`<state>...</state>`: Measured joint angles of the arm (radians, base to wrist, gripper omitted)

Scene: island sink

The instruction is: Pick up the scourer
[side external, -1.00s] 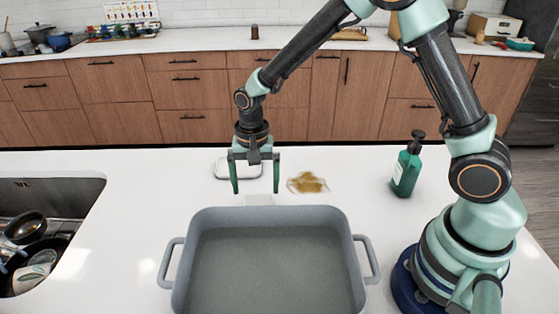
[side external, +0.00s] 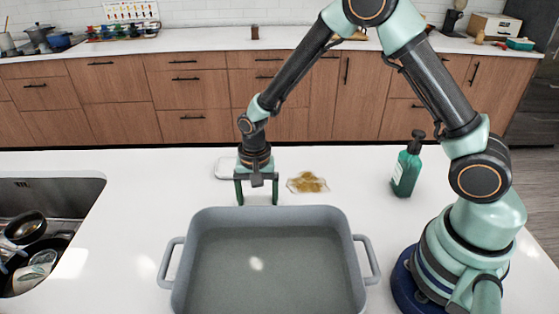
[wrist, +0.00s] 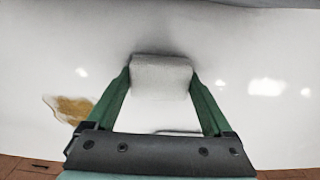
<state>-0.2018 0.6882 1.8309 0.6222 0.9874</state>
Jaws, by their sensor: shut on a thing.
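The scourer (wrist: 160,75) is a pale, whitish block in the wrist view, between the tips of my two green fingers. My gripper (wrist: 160,84) is shut on it, with a finger against each short side. In the side external view my gripper (side external: 257,200) points straight down just behind the grey basin's far rim. The scourer is hard to make out there against the white counter. I cannot tell whether it is clear of the counter.
A large grey two-handled basin (side external: 185,222) stands in front of my gripper. A white dish (side external: 224,169) lies behind my gripper. A brown stain (side external: 308,182) is to its right, and a green pump bottle (side external: 408,168) farther right. A sink (side external: 70,192) with dishes is at left.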

